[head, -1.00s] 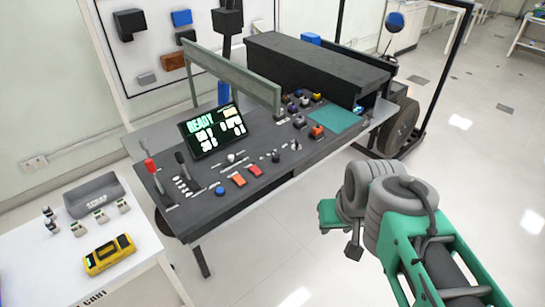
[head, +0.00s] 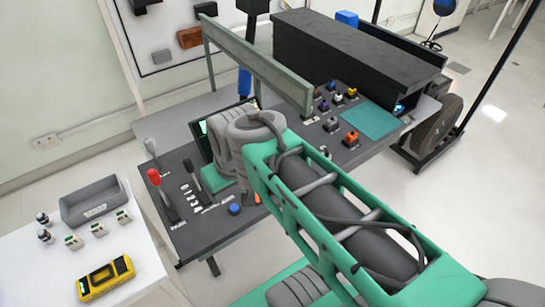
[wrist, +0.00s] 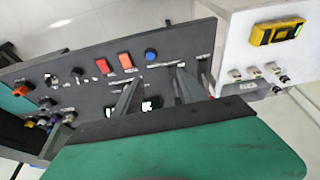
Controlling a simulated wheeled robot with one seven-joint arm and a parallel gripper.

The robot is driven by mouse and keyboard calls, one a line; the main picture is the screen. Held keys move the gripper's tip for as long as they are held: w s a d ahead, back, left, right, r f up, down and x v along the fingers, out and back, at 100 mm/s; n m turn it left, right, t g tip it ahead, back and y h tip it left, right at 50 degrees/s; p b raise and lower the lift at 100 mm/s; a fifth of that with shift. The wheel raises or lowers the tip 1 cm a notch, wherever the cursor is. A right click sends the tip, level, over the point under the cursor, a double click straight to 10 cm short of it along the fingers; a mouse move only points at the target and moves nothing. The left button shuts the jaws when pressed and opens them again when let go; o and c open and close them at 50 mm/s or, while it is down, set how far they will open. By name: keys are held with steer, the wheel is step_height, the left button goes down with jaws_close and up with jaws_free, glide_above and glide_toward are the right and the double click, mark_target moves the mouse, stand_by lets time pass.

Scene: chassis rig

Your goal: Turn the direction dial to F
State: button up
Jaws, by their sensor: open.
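The dark console (head: 205,232) carries the controls, but no direction dial can be made out for sure and its F mark cannot be read. In the wrist view, two small dark knobs, one (wrist: 77,73) and another (wrist: 49,80), stand on the panel (wrist: 180,45), left of the red button (wrist: 102,66). My gripper (wrist: 158,72) is open and empty over the panel, with two grey fingers apart, to the right of these knobs. In the head view my arm hides the gripper and the middle of the console.
Levers, one with a red knob (head: 154,176), rise at the console's left end. A blue button (head: 234,209) sits near its front edge. A screen (head: 201,129) is mostly hidden. A green-grey rail (head: 262,62) crosses above. A white cart holds a yellow device (head: 105,278) and grey bin (head: 93,203).

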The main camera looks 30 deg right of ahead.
steer(key=shift+o, duration=0.6)
steer(key=w+d+f+n+b, duration=0.1)
steer(key=w+d+f+b, duration=0.2)
steer(key=w+d, duration=0.3)
steer(key=shift+d+f+y, duration=0.3)
steer(key=shift+d+f, duration=0.05)
steer(key=shift+d, duration=0.8)
steer(key=d+f+n+y+b, duration=0.15)
steer(key=d+f, duration=0.35)
steer(key=d, duration=0.7)
steer(key=d+f+n+b, duration=0.2)
steer(key=d+f+b, duration=0.15)
steer(key=d, duration=0.75)
steer(key=x, duration=0.8)
steer(key=shift+d+f+p, duration=0.15)
steer(key=shift+d+p, duration=0.05)
steer(key=shift+p, duration=0.15)
jaws_close()
